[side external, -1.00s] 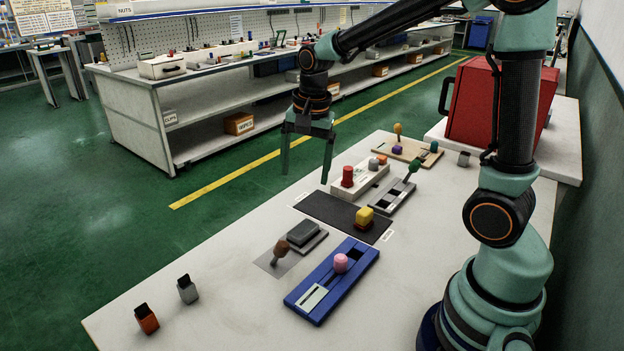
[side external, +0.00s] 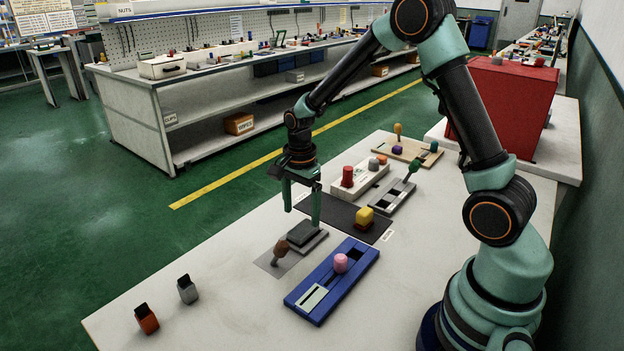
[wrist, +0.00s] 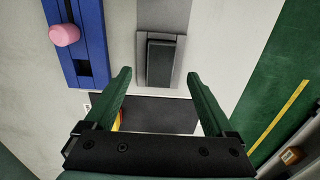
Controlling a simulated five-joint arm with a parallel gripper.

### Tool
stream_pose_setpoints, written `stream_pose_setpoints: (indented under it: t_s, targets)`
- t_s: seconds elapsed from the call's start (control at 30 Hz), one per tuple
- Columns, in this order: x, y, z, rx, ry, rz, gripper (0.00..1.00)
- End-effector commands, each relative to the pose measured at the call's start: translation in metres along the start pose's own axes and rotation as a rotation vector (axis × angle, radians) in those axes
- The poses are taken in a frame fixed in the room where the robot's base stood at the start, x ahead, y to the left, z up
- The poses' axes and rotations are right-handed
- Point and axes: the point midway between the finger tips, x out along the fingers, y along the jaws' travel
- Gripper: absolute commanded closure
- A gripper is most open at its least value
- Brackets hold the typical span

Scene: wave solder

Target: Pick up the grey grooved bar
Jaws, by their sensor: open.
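A dark grey bar (side external: 303,233) lies on a lighter grey plate (side external: 318,240) on the white table. I cannot clearly make out its groove. In the wrist view the bar (wrist: 160,62) sits upper middle, with its near end between the lines of my fingertips. My gripper (side external: 302,218) is open and empty, fingers pointing down, just above or behind the bar; the exact gap is hard to tell. It also shows open in the wrist view (wrist: 159,75), one finger to each side of the bar's near end.
A blue slotted fixture (side external: 318,298) with a pink knob (side external: 341,263) stands close to the bar. A brown-knobbed lever (side external: 280,250) is beside it.

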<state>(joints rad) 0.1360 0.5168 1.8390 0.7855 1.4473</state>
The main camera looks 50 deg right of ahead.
Motion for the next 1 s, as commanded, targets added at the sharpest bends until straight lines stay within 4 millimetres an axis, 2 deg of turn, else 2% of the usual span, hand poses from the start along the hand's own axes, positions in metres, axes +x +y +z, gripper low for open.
stream_pose_setpoints:
  t_s: [0.33,0.67,0.8,0.9,1.0]
  targets:
    - [0.044,-0.001,-0.007,-0.001,0.000,0.003,0.11]
    - [0.050,-0.001,-0.007,-0.001,0.000,0.000,0.11]
    - [0.050,-0.001,-0.007,-0.001,0.000,0.000,0.65]
    - [0.050,-0.001,-0.007,-0.001,0.000,0.000,1.00]
    - [0.050,-0.001,-0.007,-0.001,0.000,-0.001,1.00]
